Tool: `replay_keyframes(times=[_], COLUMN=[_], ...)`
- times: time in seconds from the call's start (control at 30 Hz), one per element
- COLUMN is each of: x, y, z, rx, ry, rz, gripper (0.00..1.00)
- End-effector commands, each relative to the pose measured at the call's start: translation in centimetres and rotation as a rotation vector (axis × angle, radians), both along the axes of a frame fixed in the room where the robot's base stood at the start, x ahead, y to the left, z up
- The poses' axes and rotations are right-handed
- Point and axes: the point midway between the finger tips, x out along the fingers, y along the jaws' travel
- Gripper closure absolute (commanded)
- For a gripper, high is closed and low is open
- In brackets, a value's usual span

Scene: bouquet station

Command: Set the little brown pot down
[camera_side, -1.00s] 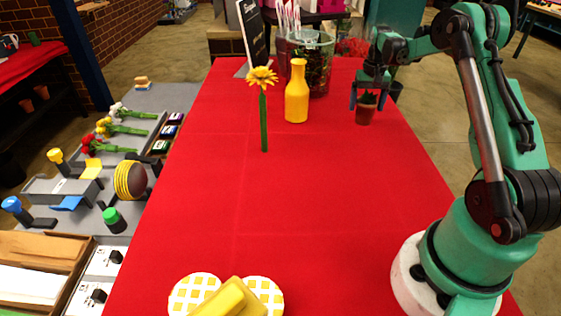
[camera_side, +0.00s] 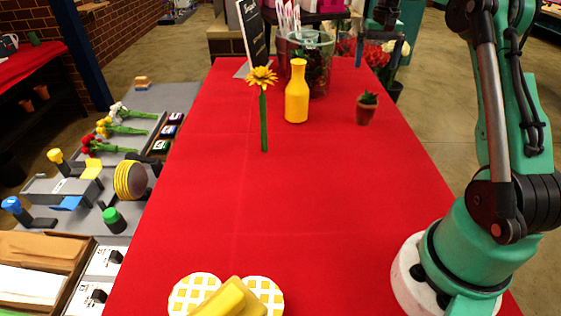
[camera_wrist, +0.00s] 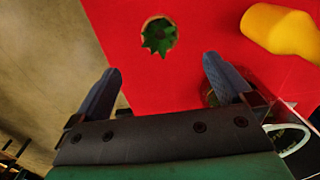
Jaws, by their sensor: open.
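The little brown pot (camera_side: 365,113) stands upright on the red tablecloth, near the table's right edge, with a small green plant in it. In the wrist view the pot (camera_wrist: 146,24) shows from above, its green plant filling most of the rim. My gripper (camera_side: 381,50) is up above and behind the pot, apart from it. In the wrist view my gripper (camera_wrist: 158,75) has its two blue fingers wide apart with nothing between them. The pot lies beyond the fingertips there.
A yellow bottle vase (camera_side: 297,95) stands left of the pot; it also shows in the wrist view (camera_wrist: 280,30). A yellow flower (camera_side: 263,90) stands further left. A glass vessel (camera_side: 312,60) and a black sign (camera_side: 253,35) are behind. The middle of the red table (camera_side: 280,210) is clear.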

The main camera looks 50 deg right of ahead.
Motion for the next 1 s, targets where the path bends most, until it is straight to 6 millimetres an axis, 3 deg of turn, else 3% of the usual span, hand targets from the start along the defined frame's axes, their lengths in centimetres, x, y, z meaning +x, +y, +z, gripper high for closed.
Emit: replay_keyframes(times=[0.13, 0.23, 0.37, 0.5, 0.7, 0.8, 1.0], x=[0.4, 1.2, 2.1, 1.4, -2.0, -3.8, -6.1], y=[0.9, 3.5, 9.3, 16.1, 24.5, 27.3, 30.3], z=[1.1, 2.2, 3.7, 4.4, 2.8, 1.4, -1.0], rx=[-0.009, -0.038, -0.096, -0.155, -0.212, -0.228, -0.24], ry=[-0.011, -0.043, -0.123, -0.231, -0.397, -0.474, -0.57], rz=[0.022, 0.081, 0.209, 0.359, 0.565, 0.648, 0.745], gripper=[0.0, 0.0, 0.0, 0.0, 0.0, 0.0, 0.0])
